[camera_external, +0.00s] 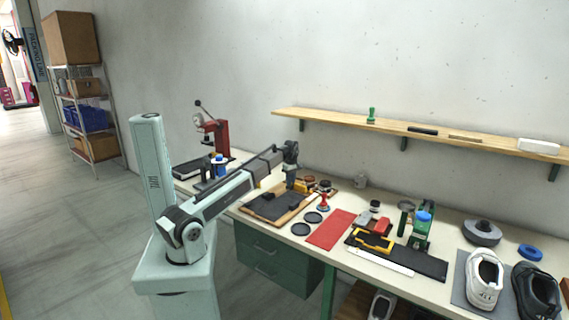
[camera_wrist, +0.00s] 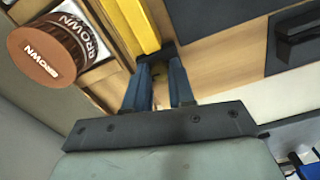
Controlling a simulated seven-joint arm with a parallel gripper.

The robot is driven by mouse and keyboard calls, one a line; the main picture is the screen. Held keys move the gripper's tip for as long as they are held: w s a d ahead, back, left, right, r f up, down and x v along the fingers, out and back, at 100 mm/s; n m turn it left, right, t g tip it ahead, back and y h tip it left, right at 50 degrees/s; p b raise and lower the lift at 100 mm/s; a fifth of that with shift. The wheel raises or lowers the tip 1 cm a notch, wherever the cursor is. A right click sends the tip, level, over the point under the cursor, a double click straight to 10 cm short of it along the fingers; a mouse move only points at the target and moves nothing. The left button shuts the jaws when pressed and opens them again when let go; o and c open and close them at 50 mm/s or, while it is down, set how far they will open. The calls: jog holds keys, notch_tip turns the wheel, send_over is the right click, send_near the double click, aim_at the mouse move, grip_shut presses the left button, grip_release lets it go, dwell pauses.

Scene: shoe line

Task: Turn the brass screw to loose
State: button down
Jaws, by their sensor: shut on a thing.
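My gripper (camera_external: 291,186) reaches down over the wooden board at the middle of the bench. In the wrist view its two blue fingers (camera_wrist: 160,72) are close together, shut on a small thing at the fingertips. That thing is mostly hidden by the fingers; I take it to be the brass screw, but its head and its angle cannot be made out.
A brown-lidded tin marked BROWN (camera_wrist: 42,54) stands close left of the fingers. A dark block (camera_wrist: 297,38) sits on a dark pad to the right. On the bench, a red mat (camera_external: 331,229), black discs (camera_external: 301,229) and a red stamp (camera_external: 323,201) lie nearby.

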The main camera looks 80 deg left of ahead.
jog(key=c, duration=1)
grip_release()
jog(key=shift+o, duration=0.2)
jog(key=shift+r, duration=0.1)
notch_tip(320, 180, up, 14)
